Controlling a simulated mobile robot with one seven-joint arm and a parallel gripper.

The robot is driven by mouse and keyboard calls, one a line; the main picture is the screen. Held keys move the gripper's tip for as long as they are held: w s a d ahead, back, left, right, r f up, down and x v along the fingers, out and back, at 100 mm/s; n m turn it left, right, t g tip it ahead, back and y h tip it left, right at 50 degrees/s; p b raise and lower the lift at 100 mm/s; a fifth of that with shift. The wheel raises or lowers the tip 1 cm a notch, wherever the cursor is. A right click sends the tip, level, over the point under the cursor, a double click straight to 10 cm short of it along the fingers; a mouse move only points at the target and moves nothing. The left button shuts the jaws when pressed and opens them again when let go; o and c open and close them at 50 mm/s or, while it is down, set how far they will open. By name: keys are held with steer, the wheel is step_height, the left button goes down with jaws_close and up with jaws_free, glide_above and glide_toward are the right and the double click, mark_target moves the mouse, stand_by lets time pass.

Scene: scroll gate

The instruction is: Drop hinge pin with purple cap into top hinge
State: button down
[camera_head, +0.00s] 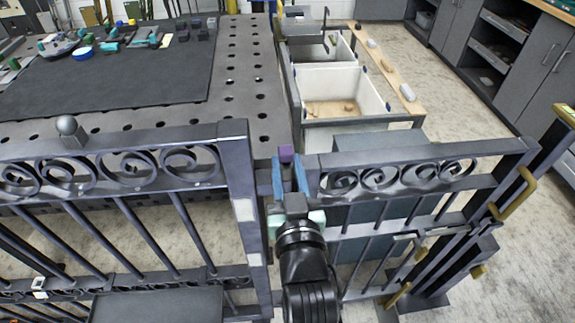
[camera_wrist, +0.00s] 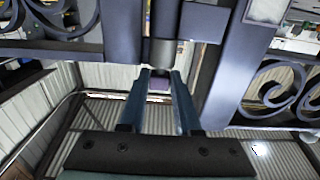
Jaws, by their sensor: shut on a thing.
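The hinge pin's purple cap (camera_head: 286,153) shows at the tips of my gripper (camera_head: 288,174), between the left gate panel's end post (camera_head: 240,175) and the right gate panel (camera_head: 420,165). My gripper's two blue fingers are shut on the pin. In the wrist view the purple cap (camera_wrist: 159,84) sits between the fingertips (camera_wrist: 160,80), close to a dark round hinge barrel (camera_wrist: 161,52) joined to the gate frame. The pin's shaft is hidden, so I cannot tell whether it is in the top hinge.
Scroll ironwork and bars of the gate flank my gripper closely on both sides. A perforated metal table (camera_head: 260,100) with a dark mat (camera_head: 120,85) and small parts stands behind. White bins (camera_head: 340,85) stand behind the gate. Brass-coloured handles (camera_head: 527,185) stick out at the right.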

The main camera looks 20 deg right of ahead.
steer(key=shift+f, duration=0.15)
steer(key=c, duration=0.5)
jaws_free()
steer(key=shift+s, duration=0.1)
steer(key=b+v, duration=0.1)
steer(key=v, duration=1.1)
steer(key=shift+s+a, duration=0.15)
steer(key=shift+s, duration=0.25)
